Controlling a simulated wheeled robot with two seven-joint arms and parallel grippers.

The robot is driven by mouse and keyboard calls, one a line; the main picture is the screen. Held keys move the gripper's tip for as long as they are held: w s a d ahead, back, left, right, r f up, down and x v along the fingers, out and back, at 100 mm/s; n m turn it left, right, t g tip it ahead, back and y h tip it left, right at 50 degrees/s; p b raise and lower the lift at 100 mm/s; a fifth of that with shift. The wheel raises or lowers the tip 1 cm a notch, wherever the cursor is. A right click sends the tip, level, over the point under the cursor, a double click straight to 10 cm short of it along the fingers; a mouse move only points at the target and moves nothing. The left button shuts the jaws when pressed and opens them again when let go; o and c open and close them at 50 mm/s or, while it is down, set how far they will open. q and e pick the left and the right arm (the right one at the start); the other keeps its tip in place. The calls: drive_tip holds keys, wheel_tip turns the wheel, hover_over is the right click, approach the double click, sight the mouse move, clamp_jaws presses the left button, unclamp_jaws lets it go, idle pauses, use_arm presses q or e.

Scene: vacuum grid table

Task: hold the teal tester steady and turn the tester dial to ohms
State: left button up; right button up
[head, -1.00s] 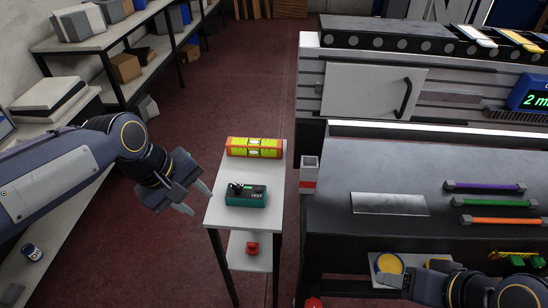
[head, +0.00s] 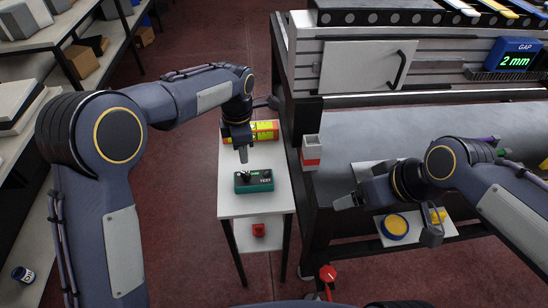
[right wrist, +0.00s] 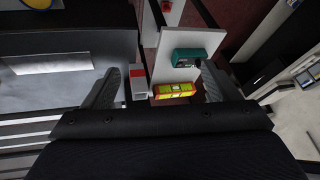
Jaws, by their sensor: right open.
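The teal tester (head: 254,183) lies on the small white side table (head: 245,208), with a dark knob, the dial (head: 244,177), on its left part. It also shows in the right wrist view (right wrist: 186,54), beyond the fingers. My left gripper (head: 243,157) points down just above and behind the tester's dial end. One finger shows clearly, so its opening cannot be read, and contact cannot be told. My right gripper (head: 388,220) is open and empty, to the right of the side table by the workbench's front. Its spread fingers also show in the right wrist view (right wrist: 160,75).
An orange and yellow level (head: 264,131) lies behind the tester. A red and white box (head: 311,152) sits at the workbench's left edge. A yellow disc (head: 395,225) lies below my right gripper. A red object (head: 259,230) is on the lower shelf.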

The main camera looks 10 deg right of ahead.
drive_tip(key=w+a+n+g, duration=0.1)
drive_tip(key=w+n, duration=0.2)
drive_tip(key=w, duration=0.3)
drive_tip(key=n+g+y, duration=0.1)
drive_tip(key=n+g, duration=0.2)
drive_tip(key=n, duration=0.9)
hover_over(269, 177)
drive_tip(key=d, duration=0.3)
wheel_tip(269, 177, down, 17)
drive_tip(key=x, duration=0.6)
drive_tip(key=shift+a+f, duration=0.15)
drive_tip(key=shift+a, duration=0.3)
